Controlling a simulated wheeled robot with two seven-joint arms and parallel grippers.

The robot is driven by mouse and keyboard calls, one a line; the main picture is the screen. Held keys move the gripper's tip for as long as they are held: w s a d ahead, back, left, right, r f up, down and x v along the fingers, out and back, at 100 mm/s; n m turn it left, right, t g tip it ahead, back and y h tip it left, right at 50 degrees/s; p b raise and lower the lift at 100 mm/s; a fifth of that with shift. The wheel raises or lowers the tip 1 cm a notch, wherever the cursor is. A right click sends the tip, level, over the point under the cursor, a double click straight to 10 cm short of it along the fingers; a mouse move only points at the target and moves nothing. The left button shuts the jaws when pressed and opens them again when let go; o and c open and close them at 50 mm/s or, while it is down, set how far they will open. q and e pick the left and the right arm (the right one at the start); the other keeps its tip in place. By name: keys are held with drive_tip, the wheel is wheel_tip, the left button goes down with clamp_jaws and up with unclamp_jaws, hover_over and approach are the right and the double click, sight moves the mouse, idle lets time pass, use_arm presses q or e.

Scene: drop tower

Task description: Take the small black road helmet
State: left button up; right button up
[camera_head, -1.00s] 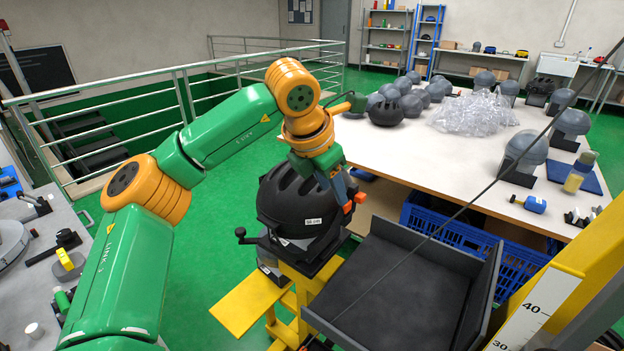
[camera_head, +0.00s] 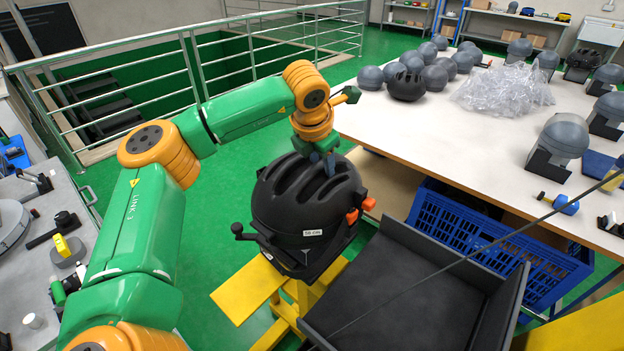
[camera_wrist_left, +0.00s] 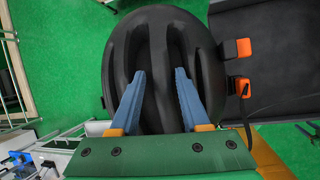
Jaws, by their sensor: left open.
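A black vented helmet (camera_head: 305,205) sits on the yellow stand (camera_head: 246,292). It has a small white label and orange clips on its right side. My left gripper (camera_head: 328,166) is at the top of this helmet. In the left wrist view my open blue fingers (camera_wrist_left: 159,74) reach over the vented shell (camera_wrist_left: 150,30); I cannot tell whether they touch it. Another black helmet (camera_head: 406,86) rests on the white table, and a third (camera_head: 582,65) stands at its far right. Helmet sizes are not clear to me. My right gripper is not in view.
A dark open tray (camera_head: 415,290) lies just right of the stand. The white table (camera_head: 450,140) carries several grey headforms (camera_head: 561,145) and clear wrap (camera_head: 505,90). A blue crate (camera_head: 490,235) is below it. A thin dark cable crosses the tray.

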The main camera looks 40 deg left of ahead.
use_arm(q)
drive_tip(key=shift+s+d+r, duration=0.1)
clamp_jaws()
idle(1.2)
